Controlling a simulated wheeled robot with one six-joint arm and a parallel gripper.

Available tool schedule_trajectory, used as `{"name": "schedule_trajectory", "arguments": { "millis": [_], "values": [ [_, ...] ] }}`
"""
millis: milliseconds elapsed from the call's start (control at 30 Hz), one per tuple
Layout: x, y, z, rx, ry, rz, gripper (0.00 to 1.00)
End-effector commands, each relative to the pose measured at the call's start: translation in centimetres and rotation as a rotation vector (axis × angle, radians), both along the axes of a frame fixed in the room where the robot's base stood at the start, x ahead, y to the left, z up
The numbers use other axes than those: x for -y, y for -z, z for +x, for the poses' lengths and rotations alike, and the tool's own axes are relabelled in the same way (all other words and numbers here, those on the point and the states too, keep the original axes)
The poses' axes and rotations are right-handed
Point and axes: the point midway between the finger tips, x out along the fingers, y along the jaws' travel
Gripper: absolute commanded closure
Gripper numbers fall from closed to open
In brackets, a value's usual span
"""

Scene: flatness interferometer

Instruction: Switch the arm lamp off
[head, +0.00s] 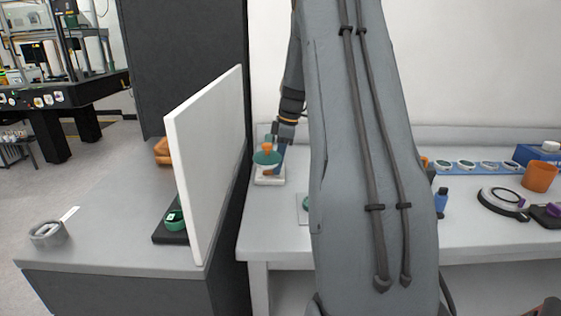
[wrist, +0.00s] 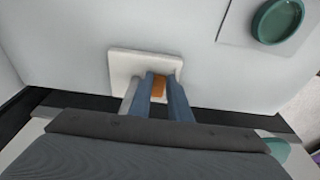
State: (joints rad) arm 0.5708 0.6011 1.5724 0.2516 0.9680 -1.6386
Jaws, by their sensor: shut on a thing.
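The arm lamp shows in the head view as a teal shade (head: 266,158) with an orange cone-shaped part on top, above a white square base (head: 270,180). The fingers hide some of the base. I cannot tell from these views whether the lamp is lit.
A white upright panel (head: 210,160) and a dark cabinet side stand left of the base. A green round dish (wrist: 277,20) lies to the right in the wrist view. Further right on the bench are a ring-shaped item (head: 503,202) and an orange cup (head: 540,176).

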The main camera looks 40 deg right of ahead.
Motion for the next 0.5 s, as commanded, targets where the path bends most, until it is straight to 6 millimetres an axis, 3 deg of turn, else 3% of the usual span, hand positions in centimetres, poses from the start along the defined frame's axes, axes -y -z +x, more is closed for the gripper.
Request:
{"name": "schedule_trajectory", "arguments": {
  "millis": [500],
  "values": [
    [-0.40, -0.28, 0.25, -0.066, 0.000, -0.088, 1.00]
  ]
}}
